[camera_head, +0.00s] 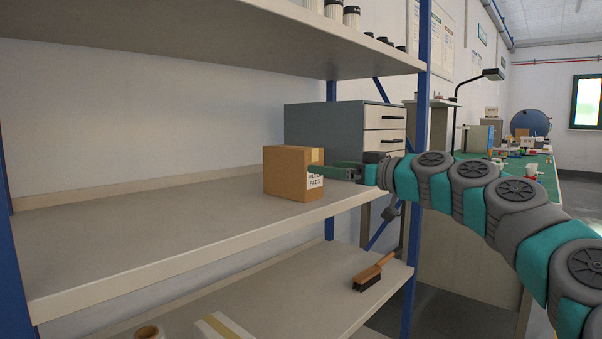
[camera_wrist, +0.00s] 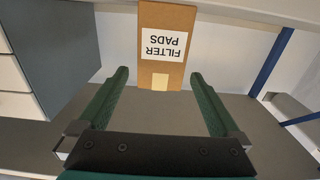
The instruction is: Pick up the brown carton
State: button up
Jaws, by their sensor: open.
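The brown carton (camera_head: 288,174) stands upright on the middle shelf near its right end. It has a white "FILTER PADS" label and a piece of pale tape. In the wrist view the carton (camera_wrist: 150,45) appears upside down, centred beyond the fingertips. My gripper (camera_head: 330,171) reaches in from the right at the carton's height, its fingers close to the labelled side. In the wrist view my gripper (camera_wrist: 158,78) is open, with green fingers spread wider than the carton and nothing held between them. Whether a finger touches the carton cannot be told.
The middle shelf (camera_head: 130,235) is bare to the left of the carton. A brush (camera_head: 372,273) lies on the lower shelf. Dark-capped containers (camera_head: 351,15) stand on the upper shelf. A blue post (camera_head: 416,190) and a grey drawer cabinet (camera_head: 330,128) stand nearby.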

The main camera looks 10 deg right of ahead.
aim_at(292, 159)
jog(key=p+x, duration=0.1)
jog(key=x, duration=0.8)
jog(key=r+p+x, duration=0.1)
jog(key=x, duration=0.1)
jog(key=shift+a, duration=0.1)
jog(key=shift+w+a+f, duration=0.1)
jog(key=shift+w+a, duration=0.2)
jog(key=shift+w, duration=0.05)
jog(key=c, duration=1.3)
